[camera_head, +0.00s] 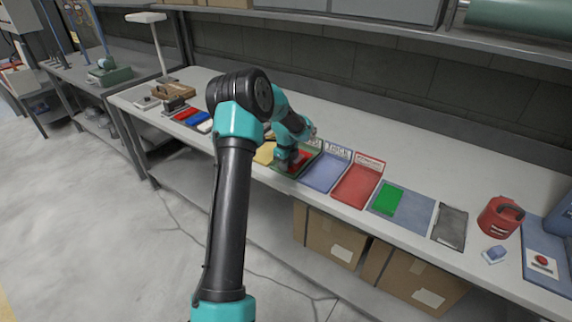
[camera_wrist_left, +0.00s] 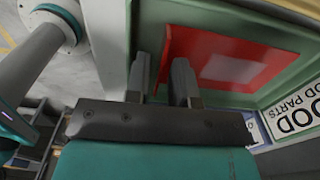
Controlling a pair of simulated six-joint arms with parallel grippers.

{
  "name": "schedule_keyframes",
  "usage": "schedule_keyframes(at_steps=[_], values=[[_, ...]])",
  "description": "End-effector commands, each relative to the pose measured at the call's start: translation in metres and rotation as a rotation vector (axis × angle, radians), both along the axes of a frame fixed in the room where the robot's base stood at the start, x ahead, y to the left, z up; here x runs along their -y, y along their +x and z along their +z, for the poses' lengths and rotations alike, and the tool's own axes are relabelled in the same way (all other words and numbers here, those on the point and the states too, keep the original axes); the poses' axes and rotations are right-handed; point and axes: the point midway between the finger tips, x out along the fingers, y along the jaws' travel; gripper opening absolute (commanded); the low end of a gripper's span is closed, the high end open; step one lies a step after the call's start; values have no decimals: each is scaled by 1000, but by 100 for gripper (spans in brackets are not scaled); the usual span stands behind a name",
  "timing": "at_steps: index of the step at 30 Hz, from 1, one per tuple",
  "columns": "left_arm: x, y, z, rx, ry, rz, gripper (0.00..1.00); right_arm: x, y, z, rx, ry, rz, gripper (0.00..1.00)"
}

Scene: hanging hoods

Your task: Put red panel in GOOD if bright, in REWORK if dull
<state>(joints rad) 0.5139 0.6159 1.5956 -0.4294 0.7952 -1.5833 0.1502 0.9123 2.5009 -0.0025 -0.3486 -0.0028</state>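The red panel (camera_wrist_left: 226,58) lies inside the green tray (camera_wrist_left: 270,97), whose label reads GOOD PARTS. A pale, lighter rectangle shows on the panel's face. In the head view a bit of red panel (camera_head: 304,158) shows in the green tray (camera_head: 313,165), partly hidden by my gripper. My left gripper (camera_head: 290,165) is low over that tray. In the left wrist view its fingers (camera_wrist_left: 162,80) stand apart with a gap between them, close to the panel's edge. A blue tray (camera_head: 322,175) is just right of the green one, its label too small to read. My right gripper is out of view.
A red tray (camera_head: 357,186) stands right of the blue tray. Farther right are a green panel (camera_head: 388,200) on a blue mat, a dark grey plate (camera_head: 450,226) and a red container (camera_head: 500,217). The back of the bench is mostly clear.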

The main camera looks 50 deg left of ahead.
Motion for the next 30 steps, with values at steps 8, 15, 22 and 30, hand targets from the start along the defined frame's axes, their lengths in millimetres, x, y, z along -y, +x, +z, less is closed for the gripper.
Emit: schedule_keyframes(at_steps=[8, 15, 22, 30], values=[[0, 0, 0, 0, 0, 0, 33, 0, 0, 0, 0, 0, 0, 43], [0, 0, 8, 1, 0, 1, 33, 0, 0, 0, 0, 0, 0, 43], [0, 1, 41, 4, 2, 0, 33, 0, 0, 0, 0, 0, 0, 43], [0, 0, 93, 3, 1, 0, 33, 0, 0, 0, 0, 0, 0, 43]])
